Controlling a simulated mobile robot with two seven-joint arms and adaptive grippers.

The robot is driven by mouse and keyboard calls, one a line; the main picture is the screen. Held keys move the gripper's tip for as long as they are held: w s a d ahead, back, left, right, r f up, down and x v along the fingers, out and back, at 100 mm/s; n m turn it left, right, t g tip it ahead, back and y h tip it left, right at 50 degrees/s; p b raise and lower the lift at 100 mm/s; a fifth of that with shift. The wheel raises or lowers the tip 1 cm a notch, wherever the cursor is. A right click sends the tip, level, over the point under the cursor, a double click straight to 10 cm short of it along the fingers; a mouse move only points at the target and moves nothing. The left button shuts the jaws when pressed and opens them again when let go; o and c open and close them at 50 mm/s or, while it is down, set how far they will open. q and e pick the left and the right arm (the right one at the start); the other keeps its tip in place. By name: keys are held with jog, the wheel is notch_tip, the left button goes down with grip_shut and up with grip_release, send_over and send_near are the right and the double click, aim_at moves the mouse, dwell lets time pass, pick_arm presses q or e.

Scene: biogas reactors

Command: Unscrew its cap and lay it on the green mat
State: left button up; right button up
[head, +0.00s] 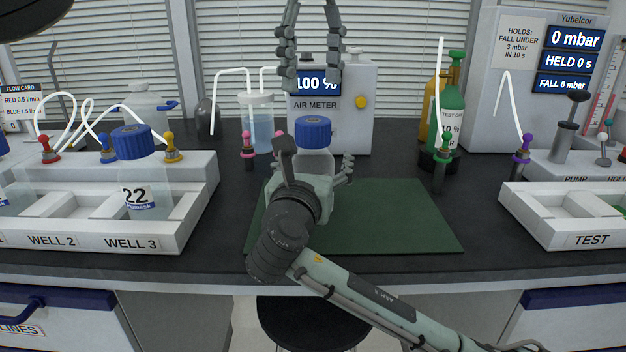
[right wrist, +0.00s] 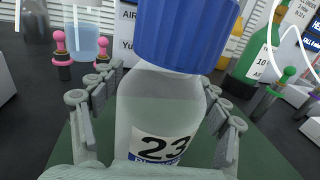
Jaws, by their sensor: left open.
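The bottle labelled 23 (right wrist: 160,112) stands upright with its blue cap on over the green mat (head: 405,215). Its cap (head: 313,130) also fills the top of the right wrist view (right wrist: 185,35). My right gripper (head: 318,170) comes from the front, its fingers on both sides of the bottle's body below the cap; it looks shut on the bottle, though the contact is partly hidden. In the head view the gripper covers the lower bottle. My left gripper (head: 311,78) hangs from the top, fingers down, open and empty, above the cap and apart from it.
Bottle 22 (head: 138,172) stands in the white well rack (head: 120,235) at left. An air meter (head: 345,125) and a jar with tubing (head: 258,125) stand behind. A green gas cylinder (head: 451,105) and test rack (head: 560,242) are at right. The mat's right half is clear.

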grip_shut()
dwell(0.3)
dwell(0.3)
